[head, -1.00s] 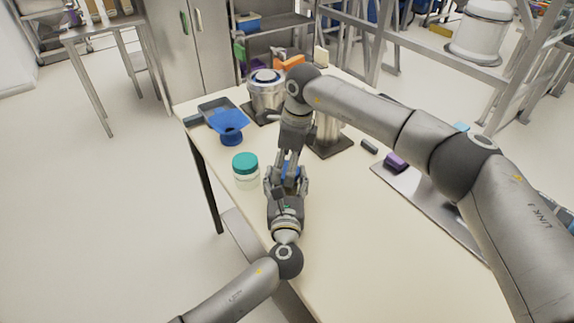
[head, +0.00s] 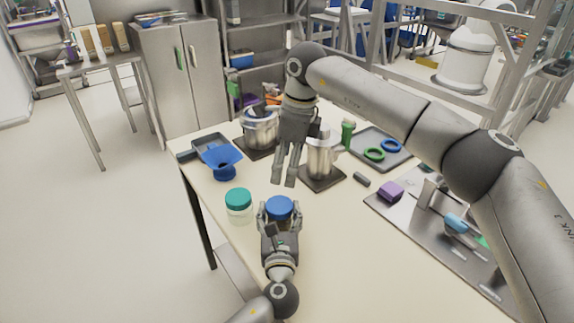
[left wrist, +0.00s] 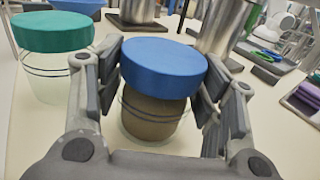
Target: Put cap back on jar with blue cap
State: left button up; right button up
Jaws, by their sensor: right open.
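The jar with brown contents (left wrist: 152,115) stands upright on the table. The blue cap also shows in the head view (head: 279,207). My right gripper (head: 284,182) is open and empty, fingers pointing down, above and behind the jar and apart from the cap.
A jar with a teal cap (head: 239,204) stands just left of the blue-capped jar. Behind are a blue funnel (head: 222,162), a metal pot (head: 261,132) and a metal beaker (head: 320,158). A purple block (head: 391,192) lies to the right.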

pick_arm(q)
jog(key=o, duration=0.5)
jog(key=shift+c, duration=0.2)
jog(key=s, duration=1.2)
jog(key=shift+a, duration=0.1)
